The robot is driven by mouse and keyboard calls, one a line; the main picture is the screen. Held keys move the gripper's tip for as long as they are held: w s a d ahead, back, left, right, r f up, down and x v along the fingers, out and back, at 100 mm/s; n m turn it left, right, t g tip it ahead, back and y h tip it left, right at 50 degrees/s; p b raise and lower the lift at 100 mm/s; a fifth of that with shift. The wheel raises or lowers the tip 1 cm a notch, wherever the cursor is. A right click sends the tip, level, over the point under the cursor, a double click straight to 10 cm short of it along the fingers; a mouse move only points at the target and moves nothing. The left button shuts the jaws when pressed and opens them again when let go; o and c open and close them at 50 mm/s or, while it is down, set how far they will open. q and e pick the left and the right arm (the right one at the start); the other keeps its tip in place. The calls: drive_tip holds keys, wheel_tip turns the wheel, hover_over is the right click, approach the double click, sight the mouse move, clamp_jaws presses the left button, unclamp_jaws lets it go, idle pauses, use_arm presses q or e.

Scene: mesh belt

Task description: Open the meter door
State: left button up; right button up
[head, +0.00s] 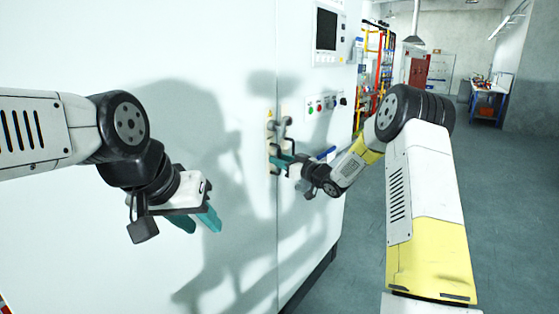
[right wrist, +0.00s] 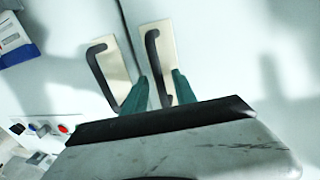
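The meter door is part of a big pale cabinet (head: 80,60) and appears shut, with a vertical seam (head: 277,220) between panels. Two black handles on cream plates flank the seam in the right wrist view: one on the left (right wrist: 100,72) and one on the right (right wrist: 153,60). My right gripper (head: 274,160) is at the handles in the head view. In the right wrist view its teal fingers (right wrist: 160,88) are apart, with the right handle's lower end between them. Contact is unclear. My left gripper (head: 203,227) is open and empty in front of the left panel.
A screen (head: 326,30) and a row of coloured buttons (head: 322,103) are on the cabinet's right part. A blue handle (head: 326,153) is below the buttons. Open grey floor (head: 510,190) lies to the right, with a blue workbench (head: 487,101) far back.

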drive_tip(key=shift+w+a, duration=0.2)
clamp_jaws()
idle(1.4)
